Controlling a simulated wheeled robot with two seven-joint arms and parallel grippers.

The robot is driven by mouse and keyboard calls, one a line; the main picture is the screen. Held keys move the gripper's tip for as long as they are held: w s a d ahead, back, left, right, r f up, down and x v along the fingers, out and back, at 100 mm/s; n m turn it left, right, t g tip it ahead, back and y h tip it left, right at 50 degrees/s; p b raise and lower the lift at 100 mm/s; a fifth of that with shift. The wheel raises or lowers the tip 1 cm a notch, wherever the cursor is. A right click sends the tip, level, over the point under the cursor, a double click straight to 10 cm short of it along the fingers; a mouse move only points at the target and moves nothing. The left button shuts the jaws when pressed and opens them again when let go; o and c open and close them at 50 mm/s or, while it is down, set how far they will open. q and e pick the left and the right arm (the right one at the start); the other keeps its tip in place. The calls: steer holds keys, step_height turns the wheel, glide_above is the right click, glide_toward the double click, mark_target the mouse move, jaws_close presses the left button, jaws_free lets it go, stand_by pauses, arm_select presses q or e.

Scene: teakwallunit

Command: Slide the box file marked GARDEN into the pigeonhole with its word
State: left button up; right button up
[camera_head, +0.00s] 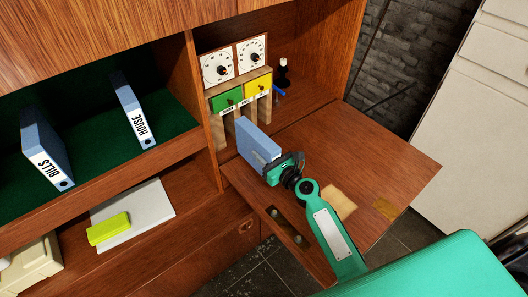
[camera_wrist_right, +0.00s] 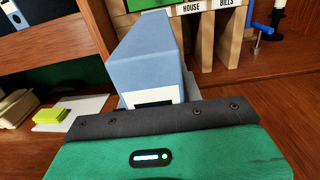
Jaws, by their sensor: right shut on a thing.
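A blue box file (camera_head: 258,143) with a white label is held by my right gripper (camera_head: 283,166), which is shut on its near end. The file points at the pigeonhole unit (camera_head: 250,83) in the open cabinet. In the right wrist view the file (camera_wrist_right: 152,58) stands upright and the gripper's dark edge covers most of its label, so its word is unreadable. Labels HOUSE (camera_wrist_right: 191,9) and BILLS (camera_wrist_right: 226,4) show right of the file. The left pigeonhole is largely behind the file; I cannot tell whether its far end is inside. My left gripper is out of view.
Files marked BILLS (camera_head: 45,150) and HOUSE (camera_head: 133,110) stand on the green-lined shelf at left. A fold-down wooden flap (camera_head: 395,165) lies under my right arm. Right of the unit are a blue clamp (camera_head: 278,91) and a dark, white-topped object (camera_head: 283,72).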

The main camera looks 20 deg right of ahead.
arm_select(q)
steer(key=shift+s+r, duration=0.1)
arm_select(e)
steer(key=shift+w+f, duration=0.15)
steer(key=shift+w+a+f+b, duration=0.25)
steer(key=shift+w+f+b, duration=0.25)
steer(key=shift+w+b, duration=0.05)
steer(key=shift+w+a+f+b, duration=0.25)
steer(key=shift+w+f+b, duration=0.35)
steer(key=shift+w, duration=0.15)
steer(key=shift+x, duration=1.35)
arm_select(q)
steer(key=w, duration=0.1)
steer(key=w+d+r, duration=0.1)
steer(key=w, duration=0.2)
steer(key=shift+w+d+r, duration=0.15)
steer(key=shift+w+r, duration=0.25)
arm_select(e)
steer(key=shift+w+a+f, duration=0.1)
steer(key=shift+w, duration=0.05)
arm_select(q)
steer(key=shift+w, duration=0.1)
arm_select(e)
steer(key=shift+w+a+f, duration=0.15)
steer(key=shift+w+a, duration=0.1)
steer(key=shift+w, duration=0.45)
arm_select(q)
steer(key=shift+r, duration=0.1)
